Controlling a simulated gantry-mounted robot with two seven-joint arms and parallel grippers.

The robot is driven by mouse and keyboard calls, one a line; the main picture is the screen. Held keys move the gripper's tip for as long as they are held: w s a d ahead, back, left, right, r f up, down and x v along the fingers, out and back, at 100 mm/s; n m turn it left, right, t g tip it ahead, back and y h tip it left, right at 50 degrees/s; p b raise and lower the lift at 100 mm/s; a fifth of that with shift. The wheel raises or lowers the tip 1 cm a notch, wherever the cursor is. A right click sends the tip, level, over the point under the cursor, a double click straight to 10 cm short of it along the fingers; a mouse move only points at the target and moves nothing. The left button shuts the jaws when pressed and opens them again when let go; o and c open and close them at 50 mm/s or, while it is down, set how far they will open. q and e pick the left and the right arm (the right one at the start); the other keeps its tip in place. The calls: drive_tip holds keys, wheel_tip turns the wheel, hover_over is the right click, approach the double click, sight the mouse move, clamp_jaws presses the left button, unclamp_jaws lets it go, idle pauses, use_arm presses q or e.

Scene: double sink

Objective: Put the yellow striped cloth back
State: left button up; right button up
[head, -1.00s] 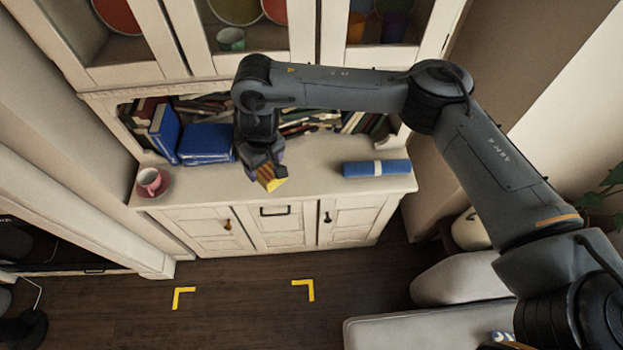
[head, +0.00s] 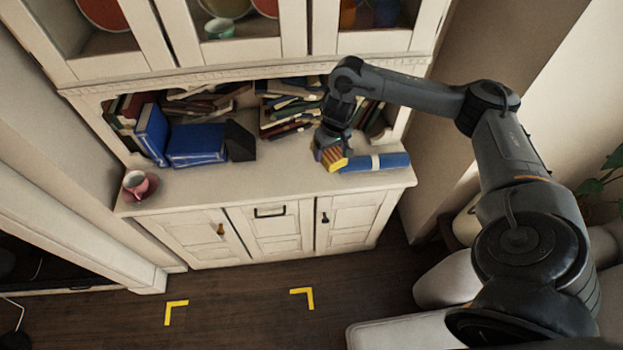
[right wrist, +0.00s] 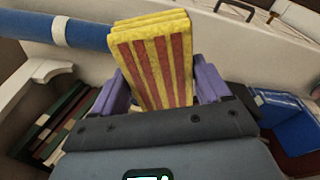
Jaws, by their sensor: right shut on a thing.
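The yellow cloth with red stripes (head: 334,160) is a folded block, held at the right end of the cabinet counter. In the right wrist view the cloth (right wrist: 152,62) stands out between two purple fingers. My right gripper (head: 329,149) is shut on it. The cloth is close to the left end of a blue roll with a white band (head: 376,162); I cannot tell whether it touches the roll or the counter. My left gripper is not in view.
The cream counter (head: 250,185) is clear in its middle. Blue books (head: 196,145) and a black wedge-shaped object (head: 240,142) stand at its back left. A pink cup on a saucer (head: 137,184) sits at the left end. More books (head: 285,118) fill the shelf behind.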

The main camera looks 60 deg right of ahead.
sight(340, 152)
drive_tip(key=s+d+f, duration=0.1)
drive_tip(key=s+d, duration=0.1)
drive_tip(key=shift+s+f, duration=0.3)
drive_tip(key=shift+f, duration=0.1)
drive_tip(key=shift+s+d+f+b, duration=0.9)
drive_tip(key=shift+s+f, duration=0.95)
drive_tip(key=shift+f, duration=0.3)
drive_tip(key=w+f, duration=0.2)
drive_tip(key=w, duration=0.1)
drive_tip(key=w+a+f+b, duration=0.1)
drive_tip(key=w+f, duration=0.1)
drive_tip(key=w, duration=0.2)
drive_tip(key=w+f+b, duration=0.1)
drive_tip(key=w+f, duration=0.1)
drive_tip(key=w, duration=0.1)
drive_tip(key=shift+w+a+f, duration=0.15)
drive_tip(key=shift+w+a, duration=0.1)
drive_tip(key=shift+a, duration=0.05)
drive_tip(key=shift+f+b, duration=0.65)
drive_tip(key=shift+f, duration=1.4)
drive_tip(key=o, duration=0.9)
drive_tip(key=shift+f, duration=0.1)
